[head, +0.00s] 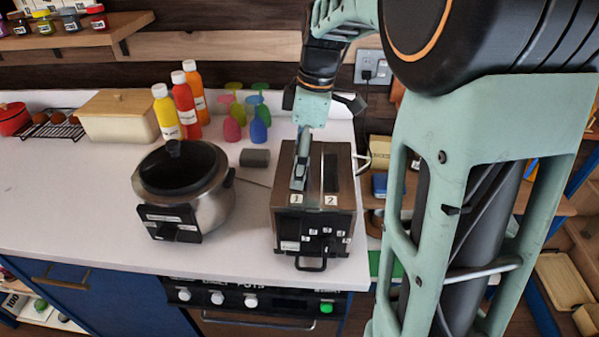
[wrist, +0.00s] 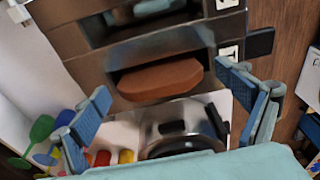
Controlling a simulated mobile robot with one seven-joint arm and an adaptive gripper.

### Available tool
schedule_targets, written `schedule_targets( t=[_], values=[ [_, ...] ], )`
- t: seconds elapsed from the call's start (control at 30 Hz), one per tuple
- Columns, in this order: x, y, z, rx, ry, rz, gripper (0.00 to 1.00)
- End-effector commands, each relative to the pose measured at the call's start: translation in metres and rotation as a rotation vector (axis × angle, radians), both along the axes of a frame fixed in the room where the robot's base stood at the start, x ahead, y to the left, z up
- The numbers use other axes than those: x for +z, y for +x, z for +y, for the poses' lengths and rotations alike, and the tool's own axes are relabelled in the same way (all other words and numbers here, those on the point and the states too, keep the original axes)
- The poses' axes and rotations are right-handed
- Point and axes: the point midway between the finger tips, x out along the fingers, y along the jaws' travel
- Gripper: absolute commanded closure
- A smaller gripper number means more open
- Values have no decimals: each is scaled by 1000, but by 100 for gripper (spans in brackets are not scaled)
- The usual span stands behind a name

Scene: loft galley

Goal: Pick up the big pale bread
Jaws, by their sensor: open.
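A toaster (head: 322,235) with two top slots, marked 1 and 2, stands at the counter's right end. In the wrist view, a brown-orange bread-like slab (wrist: 160,80) with a rounded edge sits in the slot nearer the pot. It looks brown rather than pale. Something greyish shows inside the other slot, too unclear to name. My gripper (head: 301,165) points down over slot 1. In the wrist view my gripper (wrist: 163,82) is open, one finger on each side of the slab, holding nothing. No clearly pale bread shows.
A lidded pot (head: 184,190) stands left of the toaster. Behind are bottles (head: 186,105), coloured goblets (head: 245,112) and a grey block (head: 255,157). A cream bin (head: 117,115) and a rack with brown rolls (head: 52,122) are far left. The front-left counter is clear.

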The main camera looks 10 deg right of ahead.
Motion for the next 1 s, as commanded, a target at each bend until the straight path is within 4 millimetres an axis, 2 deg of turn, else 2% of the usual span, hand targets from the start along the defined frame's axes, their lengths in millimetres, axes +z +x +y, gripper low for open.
schedule_targets(
  t=[0.07, 0.4, 0.67, 0.77, 1.0],
  values=[
    [0, 0, 0, 0, 0, 0, 13],
    [1, 0, 0, 0, 0, 0, 50],
    [6, 0, 0, 0, -1, -2, 50],
    [20, 1, 0, -1, -1, -5, 50],
    [69, 1, -1, 0, -2, -5, 50]
  ],
)
